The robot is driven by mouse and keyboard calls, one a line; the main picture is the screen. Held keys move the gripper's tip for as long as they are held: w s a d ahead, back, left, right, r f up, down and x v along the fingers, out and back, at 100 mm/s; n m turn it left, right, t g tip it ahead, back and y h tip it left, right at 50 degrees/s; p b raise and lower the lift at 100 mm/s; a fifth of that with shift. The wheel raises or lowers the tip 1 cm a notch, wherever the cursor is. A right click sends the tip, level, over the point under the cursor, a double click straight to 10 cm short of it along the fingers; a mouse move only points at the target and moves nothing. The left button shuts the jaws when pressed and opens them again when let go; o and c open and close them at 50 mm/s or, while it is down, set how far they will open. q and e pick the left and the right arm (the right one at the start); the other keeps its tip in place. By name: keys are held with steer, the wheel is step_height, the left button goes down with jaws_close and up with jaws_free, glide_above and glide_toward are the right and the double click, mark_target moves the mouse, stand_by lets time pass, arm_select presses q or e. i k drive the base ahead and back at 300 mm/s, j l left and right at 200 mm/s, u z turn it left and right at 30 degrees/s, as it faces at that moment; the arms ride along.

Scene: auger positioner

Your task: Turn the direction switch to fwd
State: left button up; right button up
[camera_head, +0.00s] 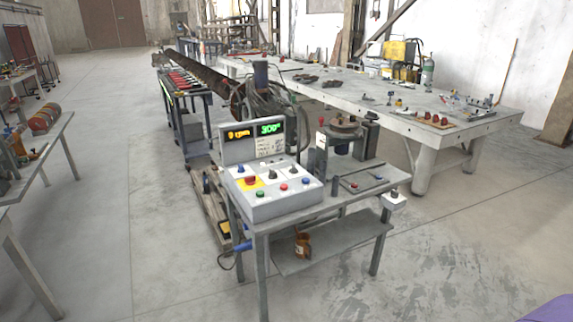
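A light grey control box (286,204) sits on the near end of a small grey metal table. Its sloped top carries a blue knob (240,169) at the left, a dark knob (272,174) in the middle and another knob (297,168) at the right. Labels are too small to read, so I cannot tell which one is the direction switch or its setting. A red button (250,180) sits on a yellow patch. Green, red and blue buttons line the front. A display panel (253,141) with orange and green digits stands behind. Neither gripper is in view.
The small table (330,197) also holds a vertical machine (343,138). A long auger (205,80) runs back beside a cart (188,118). A large workbench (460,128) stands right, another table (45,150) left. The floor in front is clear. A purple shape shows at bottom right.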

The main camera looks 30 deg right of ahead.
mark_target(273, 175)
steer(key=i+l, duration=0.2)
steer(key=l, duration=0.25)
steer(key=i+l+z, duration=0.1)
steer(key=l, duration=0.3)
steer(key=i+l, duration=0.25)
steer(key=l, duration=0.2)
steer(key=i+l+z, duration=0.1)
steer(key=l, duration=0.3)
steer(key=i+l, duration=0.3)
steer(key=l+z, duration=0.05)
steer(key=l, duration=0.05)
